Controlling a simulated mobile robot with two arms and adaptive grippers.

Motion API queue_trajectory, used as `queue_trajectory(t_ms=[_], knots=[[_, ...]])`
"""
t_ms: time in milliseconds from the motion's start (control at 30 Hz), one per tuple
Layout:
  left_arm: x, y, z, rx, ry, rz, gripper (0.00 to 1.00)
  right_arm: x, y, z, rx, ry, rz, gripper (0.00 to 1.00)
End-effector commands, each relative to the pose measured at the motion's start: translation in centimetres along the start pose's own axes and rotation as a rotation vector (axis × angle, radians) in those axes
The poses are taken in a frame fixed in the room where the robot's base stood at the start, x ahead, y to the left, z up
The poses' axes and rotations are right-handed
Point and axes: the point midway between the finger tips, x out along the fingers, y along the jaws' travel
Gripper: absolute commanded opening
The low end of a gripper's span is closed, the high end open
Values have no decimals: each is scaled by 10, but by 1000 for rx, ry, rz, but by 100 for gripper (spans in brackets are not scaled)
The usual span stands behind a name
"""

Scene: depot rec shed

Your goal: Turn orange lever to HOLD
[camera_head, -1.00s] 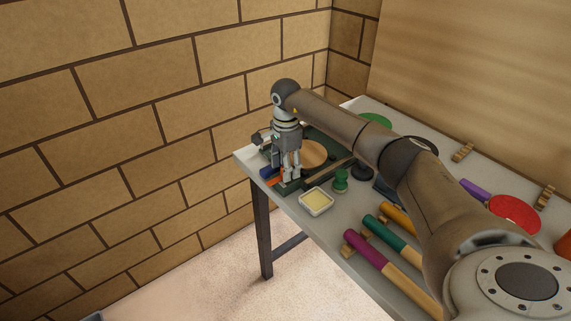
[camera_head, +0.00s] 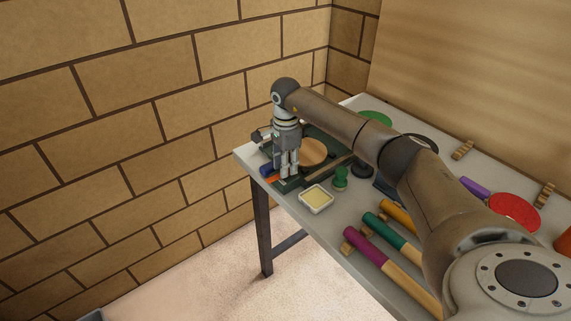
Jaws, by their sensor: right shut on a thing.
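My right gripper (camera_head: 287,176) points down at the left end of the table. It is shut on the orange lever (camera_head: 272,179), of which only a small part shows left of the fingers. The fingers hide the rest of the lever. The lever sits on a dark green device (camera_head: 292,184) with a round wooden disc (camera_head: 312,152) behind it. A blue part (camera_head: 266,170) shows just left of the fingers. I cannot make out any HOLD mark. My left gripper is not in view.
A red disc (camera_head: 514,208) lies at the right. A brick wall (camera_head: 150,140) stands close on the left.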

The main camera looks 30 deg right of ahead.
Motion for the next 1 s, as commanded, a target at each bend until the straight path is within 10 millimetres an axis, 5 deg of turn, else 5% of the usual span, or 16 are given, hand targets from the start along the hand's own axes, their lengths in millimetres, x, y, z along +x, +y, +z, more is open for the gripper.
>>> queue_trajectory(t_ms=[1000], knots=[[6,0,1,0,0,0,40,-1,-2,0,872,10,-2,3]])
